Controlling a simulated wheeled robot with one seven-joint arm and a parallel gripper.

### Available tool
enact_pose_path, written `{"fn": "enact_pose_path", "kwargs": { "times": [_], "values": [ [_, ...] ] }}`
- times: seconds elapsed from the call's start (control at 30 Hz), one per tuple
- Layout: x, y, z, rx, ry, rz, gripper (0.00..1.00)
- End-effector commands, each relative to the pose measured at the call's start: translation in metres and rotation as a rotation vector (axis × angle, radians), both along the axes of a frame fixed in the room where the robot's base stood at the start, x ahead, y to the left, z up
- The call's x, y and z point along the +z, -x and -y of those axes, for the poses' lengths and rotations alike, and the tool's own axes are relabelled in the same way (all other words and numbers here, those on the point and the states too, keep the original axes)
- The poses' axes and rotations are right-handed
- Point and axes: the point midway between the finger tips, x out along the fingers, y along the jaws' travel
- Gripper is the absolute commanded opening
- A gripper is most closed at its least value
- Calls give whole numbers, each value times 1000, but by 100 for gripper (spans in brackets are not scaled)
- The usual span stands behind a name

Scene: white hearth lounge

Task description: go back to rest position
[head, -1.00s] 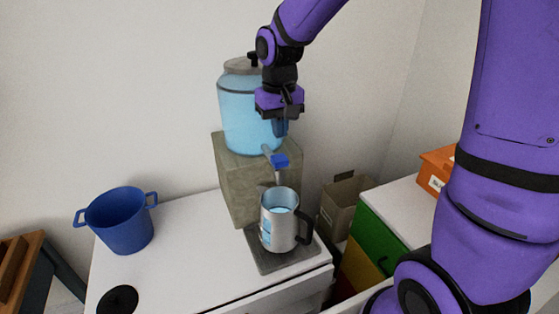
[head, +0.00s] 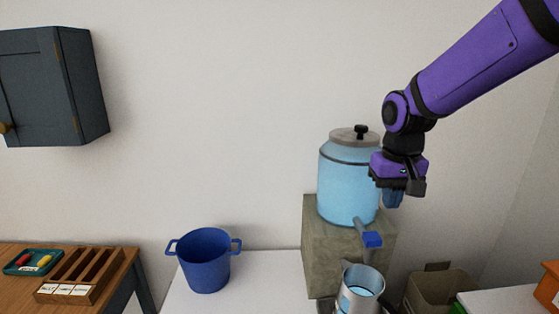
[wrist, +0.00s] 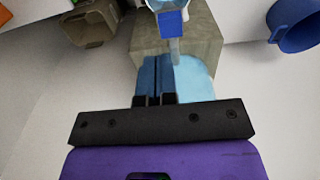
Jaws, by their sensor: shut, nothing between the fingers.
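My gripper (head: 394,198) is at the upper right in the head view, beside the right side of the water dispenser (head: 345,185) and above its blue tap. Its blue fingers (wrist: 157,80) are together with nothing between them in the wrist view. The dispenser is a glass jar of blue water with a grey lid, on a stone block (head: 322,243). A steel mug (head: 361,287) holding water stands below the tap (head: 372,239); its lower part is cut off by the frame.
A blue two-handled pot (head: 207,262) stands left on the white counter (head: 262,285). A wooden slotted rack (head: 82,277) and a teal tray (head: 30,262) lie on the left table. A dark cabinet (head: 50,85) hangs upper left. A cardboard box (head: 440,290) is at right.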

Motion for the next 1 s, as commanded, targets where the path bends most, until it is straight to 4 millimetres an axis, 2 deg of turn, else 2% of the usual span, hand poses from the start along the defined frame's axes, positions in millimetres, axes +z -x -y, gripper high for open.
{"fn": "enact_pose_path", "kwargs": {
  "times": [0.03, 0.2, 0.5, 0.8, 1.0],
  "values": [
    [11, 10, 4, -2, 4, 26, 0],
    [39, 42, 16, -3, 13, 97, 0],
    [74, 103, 35, -6, 13, 218, 0],
    [91, 163, 50, -4, -3, 336, 0],
    [93, 188, 56, 0, -15, 386, 0]
  ]
}}
